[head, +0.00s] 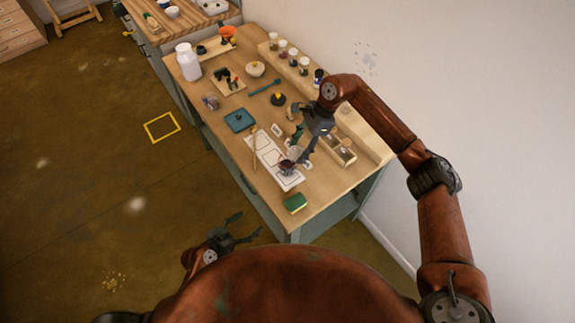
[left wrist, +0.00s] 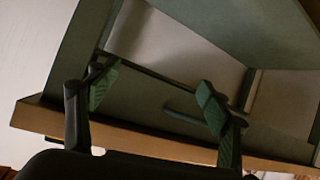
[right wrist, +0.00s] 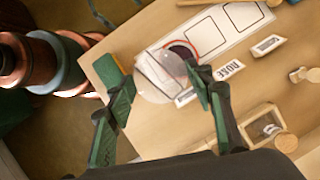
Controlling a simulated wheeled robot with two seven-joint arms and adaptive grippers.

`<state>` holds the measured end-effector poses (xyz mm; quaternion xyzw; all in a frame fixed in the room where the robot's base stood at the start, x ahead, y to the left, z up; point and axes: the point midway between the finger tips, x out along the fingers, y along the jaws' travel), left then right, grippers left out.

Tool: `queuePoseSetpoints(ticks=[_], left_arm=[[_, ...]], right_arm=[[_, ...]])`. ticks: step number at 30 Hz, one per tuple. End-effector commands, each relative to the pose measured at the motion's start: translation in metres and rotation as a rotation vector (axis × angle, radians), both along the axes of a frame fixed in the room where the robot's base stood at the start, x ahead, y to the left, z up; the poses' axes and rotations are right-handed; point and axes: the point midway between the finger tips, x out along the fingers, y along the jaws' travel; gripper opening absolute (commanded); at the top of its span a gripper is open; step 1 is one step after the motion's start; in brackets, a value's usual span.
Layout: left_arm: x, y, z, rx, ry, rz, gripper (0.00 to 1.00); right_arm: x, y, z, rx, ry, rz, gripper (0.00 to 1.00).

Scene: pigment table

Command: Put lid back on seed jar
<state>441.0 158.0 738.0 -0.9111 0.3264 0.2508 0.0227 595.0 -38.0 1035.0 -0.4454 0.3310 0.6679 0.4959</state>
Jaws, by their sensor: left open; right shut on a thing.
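My right gripper (head: 296,158) is low over the near part of the table. In the right wrist view its fingers (right wrist: 155,85) are shut on a clear rounded glass thing (right wrist: 158,84). Whether this is the jar or its lid I cannot tell. A dark red patch with a red rim (right wrist: 183,52) shows just beyond it, over the white card; in the head view it is a small dark red thing (head: 287,167). Which thing is the seed jar is not clear. My left gripper (head: 235,232) is open and empty, beside the table's near left end, with the table underside in its wrist view.
The white card (head: 266,150) with outlined boxes lies under the right gripper. A green sponge (head: 295,203) is at the near edge. A wall borders the right.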

Motion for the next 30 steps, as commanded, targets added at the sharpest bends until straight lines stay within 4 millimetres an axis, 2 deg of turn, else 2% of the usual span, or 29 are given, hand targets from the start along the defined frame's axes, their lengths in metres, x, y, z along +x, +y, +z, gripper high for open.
queuePoseSetpoints(ticks=[1, 3, 6, 9, 13, 21, 30], left_arm=[[0.003, -0.015, 0.034, -0.024, -0.053, -0.042, 0.72], [0.004, -0.031, 0.07, -0.049, -0.112, -0.091, 0.72], [0.002, -0.051, 0.113, -0.08, -0.187, -0.151, 0.72], [0.006, -0.067, 0.147, -0.121, -0.272, -0.187, 0.72], [0.023, -0.073, 0.158, -0.17, -0.353, -0.156, 0.72], [0.056, -0.064, 0.165, -0.215, -0.45, -0.04, 0.72], [0.061, -0.061, 0.165, -0.219, -0.46, -0.016, 0.72]], right_arm=[[0.004, 0.008, 0.003, 0.003, 0.002, -0.054, 0.24], [0.01, 0.014, 0.004, 0.001, 0.002, -0.126, 0.24], [0.016, 0.023, 0.005, 0.001, 0.001, -0.212, 0.24], [0.021, 0.028, 0.005, 0.0, 0.001, -0.271, 0.24], [0.021, 0.028, 0.004, -0.002, 0.002, -0.282, 0.24], [0.021, 0.028, 0.004, -0.003, 0.001, -0.279, 0.24], [0.021, 0.028, 0.004, -0.003, 0.001, -0.278, 0.24]])
